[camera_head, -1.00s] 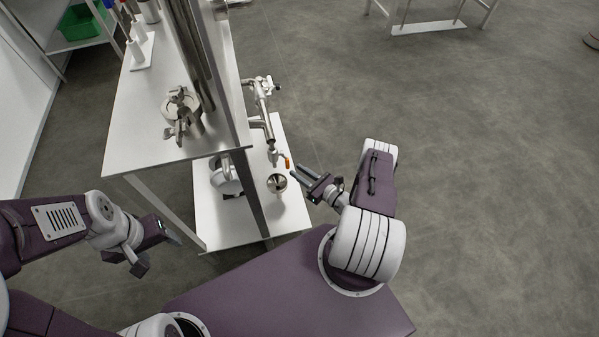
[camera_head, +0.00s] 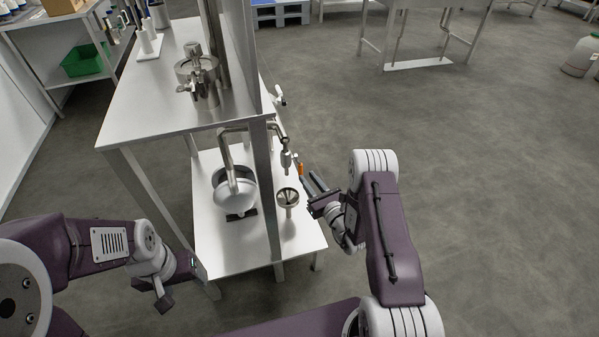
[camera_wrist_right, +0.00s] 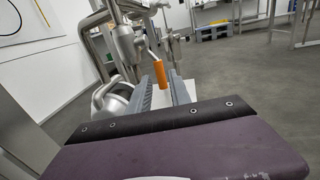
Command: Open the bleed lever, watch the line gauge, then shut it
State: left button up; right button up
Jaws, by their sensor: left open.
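The bleed lever has an orange grip (camera_head: 301,169) and hangs beside a steel valve (camera_head: 286,160) over a funnel (camera_head: 288,197). My right gripper (camera_head: 312,183) is just right of the grip. In the right wrist view, the orange grip (camera_wrist_right: 160,75) appears between the tips of my right gripper (camera_wrist_right: 161,90). Its fingers stand apart, and I cannot tell whether either touches the grip. My left gripper (camera_head: 184,287) is open and empty at lower left, away from the valve. I cannot make out a gauge face.
A steel post (camera_head: 266,190) and bent pipe (camera_head: 225,150) stand left of the valve. A round vessel (camera_head: 235,192) sits on the lower shelf (camera_head: 220,255). The upper table (camera_head: 150,105) carries a steel fitting (camera_head: 198,80). Open floor (camera_head: 480,170) lies to the right.

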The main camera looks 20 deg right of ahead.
aim_at(299, 165)
jog(key=b+x, duration=0.4)
jog(key=x, duration=0.5)
jog(key=shift+c, duration=0.3)
grip_shut()
dwell(0.9)
